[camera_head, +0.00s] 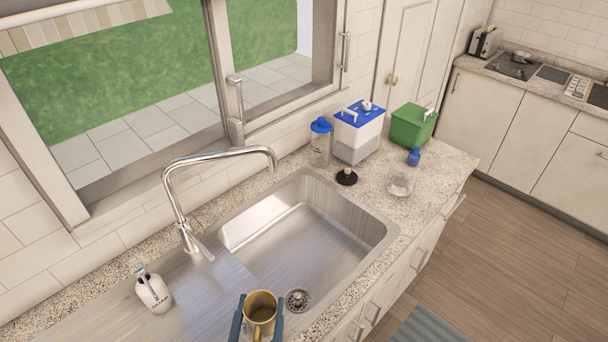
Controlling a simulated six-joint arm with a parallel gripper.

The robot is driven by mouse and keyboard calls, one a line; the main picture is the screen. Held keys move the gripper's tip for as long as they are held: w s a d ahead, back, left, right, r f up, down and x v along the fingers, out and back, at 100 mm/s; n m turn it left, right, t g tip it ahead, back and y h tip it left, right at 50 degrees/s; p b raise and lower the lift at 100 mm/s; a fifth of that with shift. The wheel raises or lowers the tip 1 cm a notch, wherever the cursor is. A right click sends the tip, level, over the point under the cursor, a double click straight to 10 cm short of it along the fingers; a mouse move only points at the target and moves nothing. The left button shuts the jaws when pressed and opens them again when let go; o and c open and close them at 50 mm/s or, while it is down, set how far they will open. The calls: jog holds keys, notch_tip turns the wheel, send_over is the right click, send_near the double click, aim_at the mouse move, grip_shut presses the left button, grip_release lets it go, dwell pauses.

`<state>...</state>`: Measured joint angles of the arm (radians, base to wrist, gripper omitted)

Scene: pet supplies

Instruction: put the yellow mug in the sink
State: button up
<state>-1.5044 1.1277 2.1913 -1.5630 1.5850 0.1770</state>
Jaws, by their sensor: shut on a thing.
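The yellow mug (262,315) is at the bottom of the view, upright, with its open rim facing up. My gripper (257,310) has its two blue fingers on the left and right sides of the mug and is shut on it. The lower part of the mug and most of my gripper are cut off by the frame's bottom edge. The steel sink (300,235) has an empty basin, above and to the right of the mug in the picture. The mug appears outside the main basin, near the drainboard; its height cannot be told.
A tall faucet (172,195) arches over the basin's left part. A soap bottle (153,293) stands left of the mug. A clear blue-lidded bottle (320,145), a blue-and-white container (357,137), a green box (411,128) and a clear jar (401,180) stand beyond the sink.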

jog(key=w+d+m+g+h+p, duration=0.1)
jog(key=w+d+m+g+h, duration=0.2)
jog(key=d, duration=0.5)
jog(key=w+d+r+m+g+h+p, duration=0.1)
jog(key=w+d+m+h, duration=0.3)
jog(key=d, duration=0.4)
jog(key=w+d+m+g+h+p, duration=0.1)
jog(key=w+d+g+h, duration=0.15)
jog(key=d+h, duration=0.4)
jog(key=d+f+m+b, duration=0.1)
jog(key=d+f+b, duration=0.4)
jog(key=d, duration=0.4)
jog(key=shift+s+m+g, duration=0.3)
jog(key=shift+g, duration=0.05)
jog(key=shift+y, duration=0.25)
